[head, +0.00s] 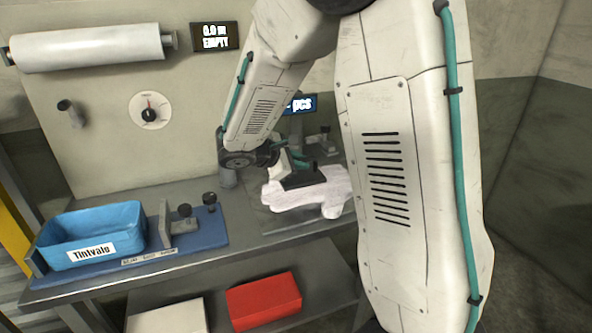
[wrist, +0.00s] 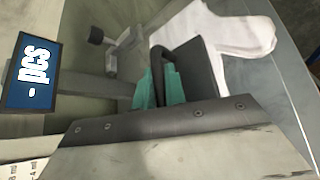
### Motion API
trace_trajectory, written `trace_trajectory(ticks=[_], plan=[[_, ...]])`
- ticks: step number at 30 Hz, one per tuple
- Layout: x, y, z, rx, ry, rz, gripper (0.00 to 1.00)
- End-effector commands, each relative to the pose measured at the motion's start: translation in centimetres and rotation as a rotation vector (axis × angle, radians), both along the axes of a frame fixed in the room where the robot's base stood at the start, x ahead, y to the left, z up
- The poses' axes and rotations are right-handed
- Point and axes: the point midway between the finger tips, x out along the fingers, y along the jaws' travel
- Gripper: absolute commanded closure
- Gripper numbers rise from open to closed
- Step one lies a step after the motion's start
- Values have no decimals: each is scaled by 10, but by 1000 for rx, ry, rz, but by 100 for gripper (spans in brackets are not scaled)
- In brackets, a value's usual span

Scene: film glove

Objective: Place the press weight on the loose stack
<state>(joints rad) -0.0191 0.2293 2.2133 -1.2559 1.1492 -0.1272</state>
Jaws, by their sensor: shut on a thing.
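The press weight (head: 304,179) is a dark flat plate with an upright handle. It also shows in the wrist view (wrist: 196,68). My gripper (head: 299,164) is shut on the handle, with its teal fingertips (wrist: 160,88) on both sides of it. The loose stack (head: 320,194) of white gloves lies on the bench under the weight and spreads out past it in the wrist view (wrist: 238,38). The plate is over part of the stack. I cannot tell whether it rests on the gloves or hangs just above them.
A blue bin (head: 95,229) labelled "Tintvalo" stands at the bench's left, beside a blue fixture (head: 195,236) with dark knobs. A counter display (wrist: 34,72) reading "- pcs" stands behind the stack. A red box (head: 263,301) sits on the lower shelf.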

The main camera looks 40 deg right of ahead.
Motion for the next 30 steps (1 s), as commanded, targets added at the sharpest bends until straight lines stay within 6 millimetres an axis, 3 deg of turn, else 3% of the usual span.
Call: trace_trajectory(ticks=[1,5,21,22,24,30], plan=[[-2,-1,-13,-1,9,-2,100],[-1,1,-30,0,5,1,100],[-2,1,-39,0,4,0,100],[-2,1,-40,2,4,-1,82],[-2,1,-40,2,4,-1,66],[-2,1,-40,2,4,-1,66]])
